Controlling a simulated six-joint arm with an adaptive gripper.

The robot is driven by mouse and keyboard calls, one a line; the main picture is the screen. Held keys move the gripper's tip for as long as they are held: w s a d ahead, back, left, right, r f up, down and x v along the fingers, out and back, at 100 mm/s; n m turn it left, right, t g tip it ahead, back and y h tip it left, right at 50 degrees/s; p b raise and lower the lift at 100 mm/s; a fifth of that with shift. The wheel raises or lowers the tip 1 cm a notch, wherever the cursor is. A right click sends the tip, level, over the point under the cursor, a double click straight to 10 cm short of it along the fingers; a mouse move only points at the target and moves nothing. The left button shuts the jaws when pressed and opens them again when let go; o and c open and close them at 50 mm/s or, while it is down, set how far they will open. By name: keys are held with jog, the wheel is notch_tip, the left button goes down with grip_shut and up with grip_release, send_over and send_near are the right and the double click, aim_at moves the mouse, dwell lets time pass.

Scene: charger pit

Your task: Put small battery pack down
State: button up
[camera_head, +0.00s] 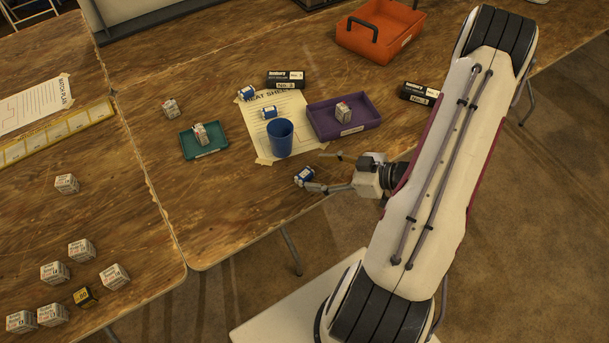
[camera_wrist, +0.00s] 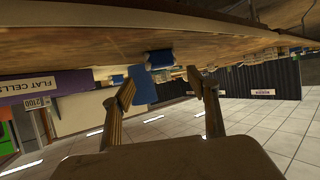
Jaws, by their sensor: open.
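A small blue and white battery pack (camera_head: 304,174) lies on the wooden table near its front edge. My gripper (camera_head: 312,170) is open, with its two fingers spread low at the table edge. The pack is at the fingertips, closer to the lower finger in the head view; I cannot tell whether they touch. In the wrist view, which looks upside down, the pack (camera_wrist: 159,60) shows beyond the gap between the open fingers (camera_wrist: 163,84) and appears to rest on the table.
A blue cup (camera_head: 281,138) stands on a heat sheet (camera_head: 264,154) behind the pack. A purple tray (camera_head: 325,126) and a green tray (camera_head: 187,146) each hold a boxy pack. Table left of the pack is clear.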

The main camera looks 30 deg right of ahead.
aim_at(303, 172)
jog(key=shift+w+a+f, duration=0.15)
jog(key=shift+w, duration=0.05)
dwell(0.3)
jog(key=shift+w+a+f, duration=0.7)
jog(key=shift+w+f, duration=0.05)
jog(key=shift+f, duration=0.05)
jog(key=shift+x, duration=1.25)
jog(key=shift+d, duration=0.1)
jog(key=c, duration=1.4)
jog(key=shift+o, duration=0.2)
jog(key=shift+r, duration=0.15)
jog(key=shift+r, duration=4.85)
